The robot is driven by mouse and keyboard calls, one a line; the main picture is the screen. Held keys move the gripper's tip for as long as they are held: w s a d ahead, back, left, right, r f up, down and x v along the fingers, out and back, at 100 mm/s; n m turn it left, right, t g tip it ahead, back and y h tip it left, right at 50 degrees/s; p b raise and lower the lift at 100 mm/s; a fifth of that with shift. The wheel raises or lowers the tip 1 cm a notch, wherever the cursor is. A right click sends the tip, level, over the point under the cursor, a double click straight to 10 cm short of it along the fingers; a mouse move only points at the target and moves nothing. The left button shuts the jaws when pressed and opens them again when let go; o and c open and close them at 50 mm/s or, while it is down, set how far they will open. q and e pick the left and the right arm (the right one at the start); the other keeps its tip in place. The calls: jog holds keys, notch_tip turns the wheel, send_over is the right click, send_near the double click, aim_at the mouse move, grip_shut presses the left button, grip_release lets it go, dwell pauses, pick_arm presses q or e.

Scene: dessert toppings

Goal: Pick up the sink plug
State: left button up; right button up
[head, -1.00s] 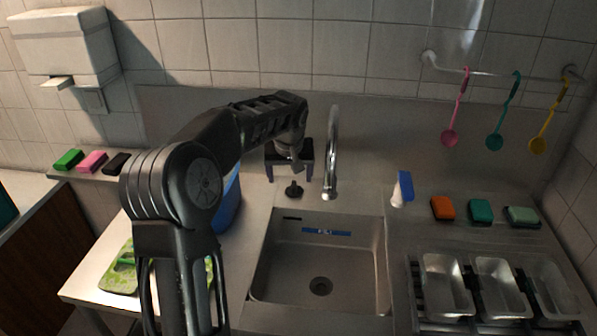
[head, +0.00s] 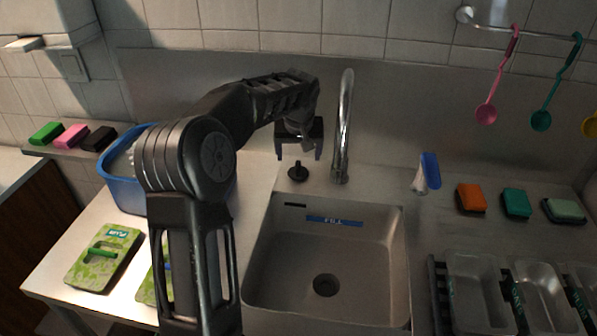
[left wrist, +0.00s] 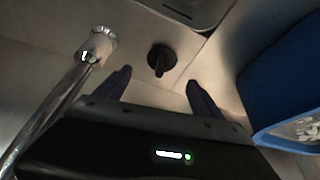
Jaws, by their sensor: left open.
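The black sink plug (head: 298,171) stands on the counter behind the sink's back left corner, left of the faucet base. It also shows in the left wrist view (left wrist: 160,58), with its knob toward me. My left gripper (head: 299,157) is open and empty above and slightly behind the plug, fingers pointing down. In the left wrist view, the two fingertips (left wrist: 158,78) lie on either side of the plug's knob, with a gap to each. I cannot tell the height left between fingertips and plug. My right gripper is not in view.
The chrome faucet (head: 344,125) rises close on the right of my left gripper. The sink (head: 325,255) is empty. A blue tub (head: 125,190) stands left, partly behind my arm. A blue-and-white brush (head: 428,172) and several sponges lie right; metal trays (head: 475,295) sit at front right.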

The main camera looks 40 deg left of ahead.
aim_at(298, 165)
pick_arm(q)
jog(key=shift+x, duration=0.8)
jog(key=shift+w+a+f+p, duration=0.1)
jog(key=shift+f+p, duration=0.25)
jog(key=shift+f, duration=0.1)
jog(key=p+x, duration=0.1)
jog(key=x, duration=0.3)
jog(key=shift+f, duration=0.1)
jog(key=c, duration=1.4)
